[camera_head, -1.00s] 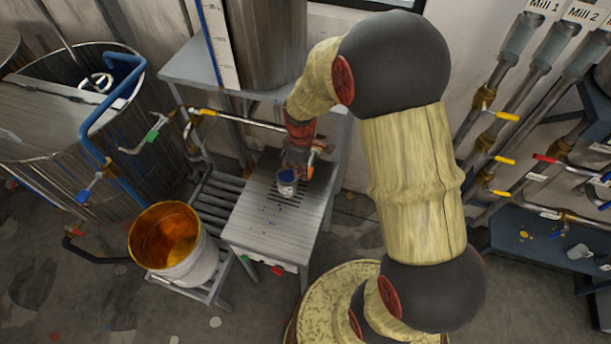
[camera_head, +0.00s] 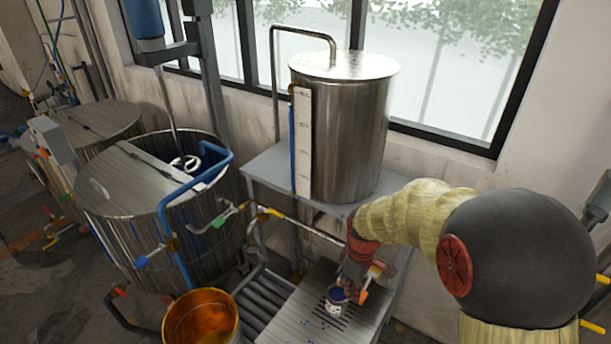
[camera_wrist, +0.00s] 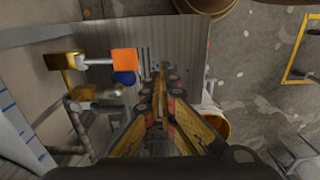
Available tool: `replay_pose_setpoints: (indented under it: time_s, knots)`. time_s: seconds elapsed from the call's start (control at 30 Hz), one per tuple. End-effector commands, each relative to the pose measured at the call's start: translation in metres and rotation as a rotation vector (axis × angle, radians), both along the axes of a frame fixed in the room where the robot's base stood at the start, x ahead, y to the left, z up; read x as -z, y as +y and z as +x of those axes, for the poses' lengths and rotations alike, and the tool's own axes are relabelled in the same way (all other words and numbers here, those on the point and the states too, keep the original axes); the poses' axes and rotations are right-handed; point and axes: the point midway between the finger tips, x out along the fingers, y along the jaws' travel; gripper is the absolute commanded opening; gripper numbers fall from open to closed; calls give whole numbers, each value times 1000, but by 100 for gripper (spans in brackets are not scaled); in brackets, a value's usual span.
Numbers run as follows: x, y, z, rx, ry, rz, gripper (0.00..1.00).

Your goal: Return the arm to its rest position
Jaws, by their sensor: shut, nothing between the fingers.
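My arm reaches in from the right in the head view, covered in a pale yellow sleeve with dark round joints. Whether the fingers touch the can is too small to tell. An orange handle (camera_wrist: 124,62) with a blue round thing below it shows left of the fingers.
A steel tank (camera_head: 345,135) stands on a grey shelf behind the gripper. A pipe with a yellow lever (camera_head: 270,212) runs close to its left. A bucket of orange paint (camera_head: 203,322) is at lower left, below a large open vat (camera_head: 150,200). The slatted stand (camera_head: 300,318) has blue spots.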

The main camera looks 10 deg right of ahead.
Motion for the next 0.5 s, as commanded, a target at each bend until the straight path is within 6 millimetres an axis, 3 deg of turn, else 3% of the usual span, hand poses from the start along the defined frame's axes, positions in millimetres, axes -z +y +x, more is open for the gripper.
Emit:
replay_pose_setpoints:
  time_s: [0.23, 0.33, 0.5]
  knots:
    - [1, 1, -5, 130, 16, 1, 0]
    - [6, 3, -25, 250, 58, -1, 0]
    - [-15, 8, -56, 466, 53, -7, 0]
